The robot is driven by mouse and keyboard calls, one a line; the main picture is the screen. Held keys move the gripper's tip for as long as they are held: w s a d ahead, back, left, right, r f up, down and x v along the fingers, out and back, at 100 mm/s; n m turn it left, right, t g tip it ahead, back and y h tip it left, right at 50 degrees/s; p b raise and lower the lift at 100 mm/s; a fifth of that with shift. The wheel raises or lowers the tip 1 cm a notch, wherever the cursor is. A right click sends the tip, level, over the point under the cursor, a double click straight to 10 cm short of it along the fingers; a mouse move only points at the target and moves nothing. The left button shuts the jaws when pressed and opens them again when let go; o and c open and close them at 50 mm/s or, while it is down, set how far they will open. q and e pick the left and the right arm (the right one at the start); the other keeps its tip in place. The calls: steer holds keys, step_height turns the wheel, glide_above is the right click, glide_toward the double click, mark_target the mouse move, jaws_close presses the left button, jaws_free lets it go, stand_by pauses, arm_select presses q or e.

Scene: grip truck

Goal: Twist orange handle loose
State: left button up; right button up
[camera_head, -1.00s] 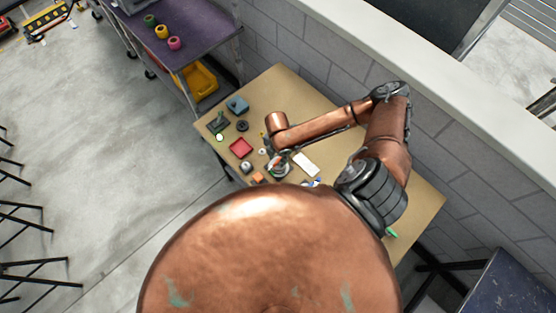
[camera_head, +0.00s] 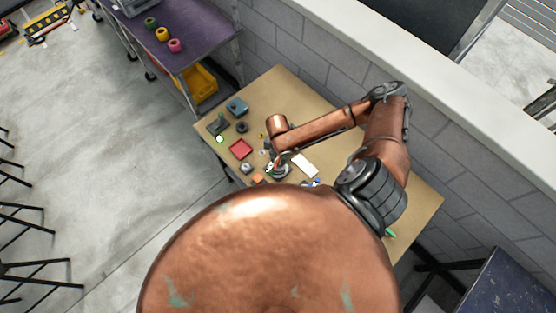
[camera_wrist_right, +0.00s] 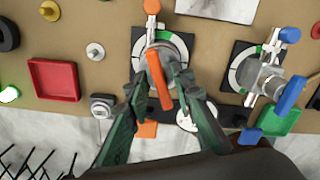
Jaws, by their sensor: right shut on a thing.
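The orange handle (camera_wrist_right: 159,80) is a flat bar on a round metal valve body in the right wrist view. It lies slightly tilted over a black, white and green dial plate (camera_wrist_right: 138,44). My right gripper (camera_wrist_right: 162,82) reaches in from below with one finger on each side of the handle and is shut on it. In the head view my right gripper (camera_head: 280,168) is small and low over the bench, and the handle is too small there to make out clearly. My left gripper is not in view.
A second valve with a blue handle (camera_wrist_right: 291,94) stands to the right on its own dial plate. A red tray (camera_wrist_right: 54,80) is at the left and a green tray (camera_wrist_right: 279,121) at the lower right. Small knobs and blocks lie around. A wall borders the workbench (camera_head: 411,214).

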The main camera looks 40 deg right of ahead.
steer(key=shift+r+n+p, duration=0.15)
steer(key=shift+n+p, duration=0.3)
steer(key=shift+n, duration=0.65)
steer(key=shift+n+p, duration=0.55)
steer(key=shift+n, duration=0.95)
steer(key=shift+n+p, duration=0.6)
steer(key=shift+n, duration=0.2)
steer(key=n+p, duration=0.2)
steer(key=n, duration=0.3)
steer(key=shift+n, duration=0.4)
steer(key=n+p, duration=0.2)
steer(key=n, duration=0.2)
steer(key=shift+n, duration=0.3)
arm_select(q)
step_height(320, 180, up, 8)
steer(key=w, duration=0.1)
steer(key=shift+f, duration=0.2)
arm_select(e)
steer(key=shift+n, duration=0.6)
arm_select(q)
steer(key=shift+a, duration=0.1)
arm_select(e)
steer(key=o, duration=0.8)
